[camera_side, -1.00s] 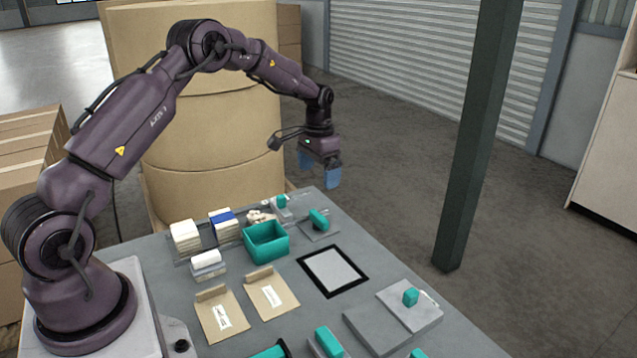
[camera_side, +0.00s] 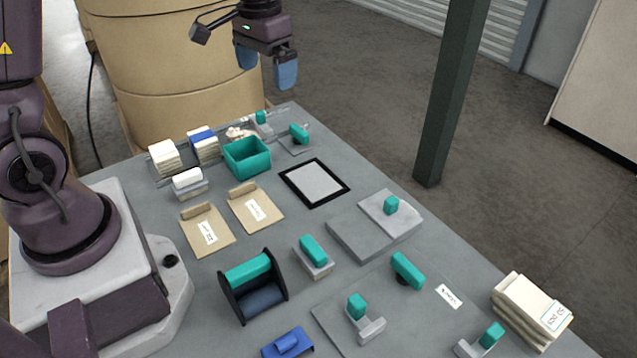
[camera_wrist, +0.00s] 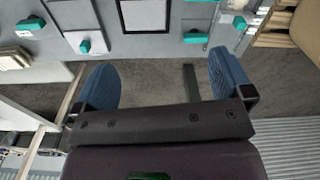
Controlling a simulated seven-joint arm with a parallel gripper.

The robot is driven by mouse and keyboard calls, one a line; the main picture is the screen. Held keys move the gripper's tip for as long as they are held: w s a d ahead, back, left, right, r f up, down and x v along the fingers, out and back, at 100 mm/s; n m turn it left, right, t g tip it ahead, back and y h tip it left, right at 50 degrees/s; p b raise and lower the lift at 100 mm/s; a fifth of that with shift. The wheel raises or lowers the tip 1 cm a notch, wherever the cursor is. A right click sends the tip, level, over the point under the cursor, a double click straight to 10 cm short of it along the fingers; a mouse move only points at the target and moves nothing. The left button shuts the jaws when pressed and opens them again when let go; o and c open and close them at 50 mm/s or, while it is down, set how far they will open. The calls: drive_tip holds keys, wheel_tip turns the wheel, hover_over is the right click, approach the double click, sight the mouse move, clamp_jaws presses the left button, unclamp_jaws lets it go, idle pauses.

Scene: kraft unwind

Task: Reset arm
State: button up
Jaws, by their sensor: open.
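My gripper (camera_side: 267,68) is at the top of the side view, raised above the far end of the grey table (camera_side: 335,205). Its two blue fingers are apart with nothing between them. In the wrist view my gripper (camera_wrist: 165,88) also shows open and empty, with floor behind the fingers and the table along the top. It touches nothing. My upper arm is cut off by the top of the side view.
The table holds a teal bin (camera_side: 247,158), a black-framed pad (camera_side: 315,183), kraft envelopes (camera_side: 208,232), a teal-topped roller stand (camera_side: 252,288) and several teal-handled tools. A green post (camera_side: 450,95) stands beyond the right edge. Large kraft rolls (camera_side: 165,70) stand behind.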

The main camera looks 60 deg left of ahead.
drive_tip(key=s+d+r+m+t, duration=0.1)
drive_tip(key=s+d+r+t, duration=0.1)
drive_tip(key=s+d+r, duration=0.3)
drive_tip(key=s+d+r+m+t, duration=0.1)
drive_tip(key=s+d+r+t, duration=0.2)
drive_tip(key=s, duration=0.8)
drive_tip(key=shift+s+d+r, duration=0.2)
drive_tip(key=shift+d+r, duration=0.7)
drive_tip(key=shift+d, duration=0.2)
